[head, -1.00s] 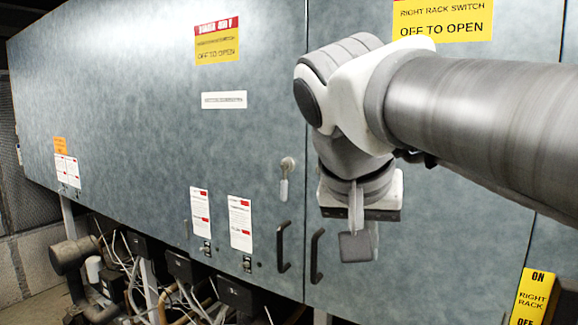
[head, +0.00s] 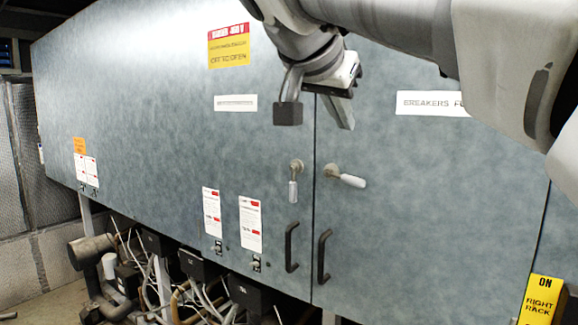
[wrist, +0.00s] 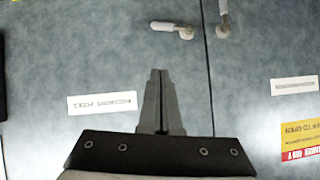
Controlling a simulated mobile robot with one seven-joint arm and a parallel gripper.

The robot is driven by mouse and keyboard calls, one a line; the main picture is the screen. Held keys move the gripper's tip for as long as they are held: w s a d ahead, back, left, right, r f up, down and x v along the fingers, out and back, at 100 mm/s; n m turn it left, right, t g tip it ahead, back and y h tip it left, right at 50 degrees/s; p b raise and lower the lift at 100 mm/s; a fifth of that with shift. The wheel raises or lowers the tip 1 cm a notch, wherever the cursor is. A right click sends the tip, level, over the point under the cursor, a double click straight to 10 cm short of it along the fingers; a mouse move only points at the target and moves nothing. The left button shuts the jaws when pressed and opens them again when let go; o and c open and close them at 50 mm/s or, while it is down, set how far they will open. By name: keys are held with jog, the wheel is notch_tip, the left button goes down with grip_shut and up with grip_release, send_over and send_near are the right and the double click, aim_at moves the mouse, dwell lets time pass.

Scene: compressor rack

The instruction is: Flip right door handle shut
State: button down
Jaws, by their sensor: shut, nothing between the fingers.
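The right door handle (head: 347,179) is a white lever on a round metal pivot, just right of the door seam. It points right and slightly down in the head view. In the upside-down wrist view it (wrist: 172,29) lies near the top, beyond my fingertips. My gripper (head: 343,119) is shut and empty, above the handle in the head view and apart from it. Its closed fingers also show in the wrist view (wrist: 159,78). The similar left door handle (head: 293,186) hangs straight down.
Two black pull handles, left (head: 290,247) and right (head: 323,256), flank the seam below the levers. A yellow rack switch sign (head: 539,300) is at lower right. Pipes and cables (head: 150,285) crowd the space under the cabinet. The door face around the lever is clear.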

jog(key=p, duration=0.1)
send_over(344, 178)
jog(key=s+d, duration=0.1)
jog(key=s, duration=0.3)
notch_tip(344, 178, down, 5)
jog(key=shift+f, duration=0.1)
jog(key=shift+w+f, duration=0.2)
jog(key=shift+f, duration=0.4)
jog(key=shift+w+f, duration=0.2)
jog(key=shift+f, duration=0.4)
jog(key=shift+w+f, duration=0.25)
jog(key=shift+f, duration=0.65)
jog(key=shift+f, duration=0.1)
jog(key=shift+s+f+b, duration=0.1)
jog(key=shift+b, duration=0.55)
